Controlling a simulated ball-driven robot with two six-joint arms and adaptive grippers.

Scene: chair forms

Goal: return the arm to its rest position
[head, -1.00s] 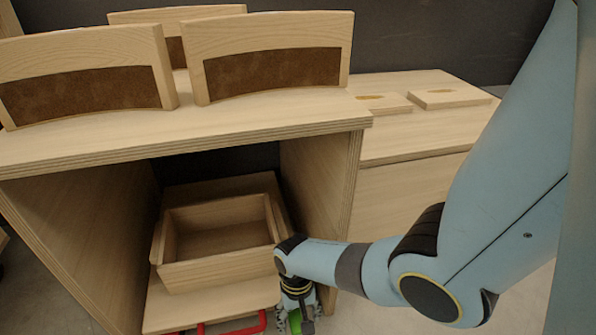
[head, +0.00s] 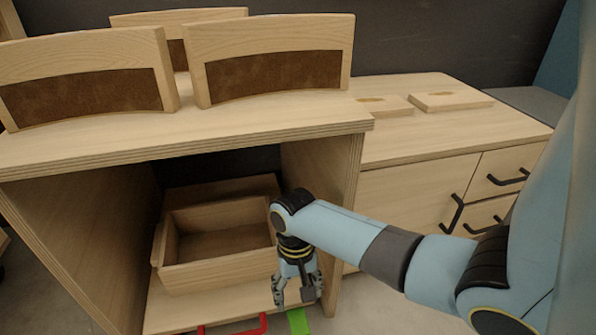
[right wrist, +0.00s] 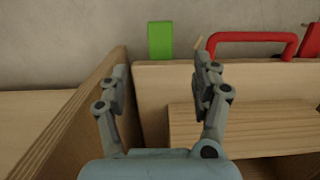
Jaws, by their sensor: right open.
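My right arm (head: 345,230) comes in from the right in the head view. Its gripper (head: 294,300) hangs down in front of the wooden desk's opening, by the right side panel. In the right wrist view the two fingers (right wrist: 158,85) are spread apart with nothing between them. A green block (head: 299,321) lies just beyond the fingertips in the head view, and it also shows upright at the board's edge in the right wrist view (right wrist: 160,40). My left gripper is not in view.
An open wooden box (head: 220,265) sits inside the desk (head: 200,137). A red handle (head: 235,328) is at the lower board's front edge. Chair backs (head: 268,60) stand on the desk top. A cabinet (head: 430,140) with dark handles stands to the right.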

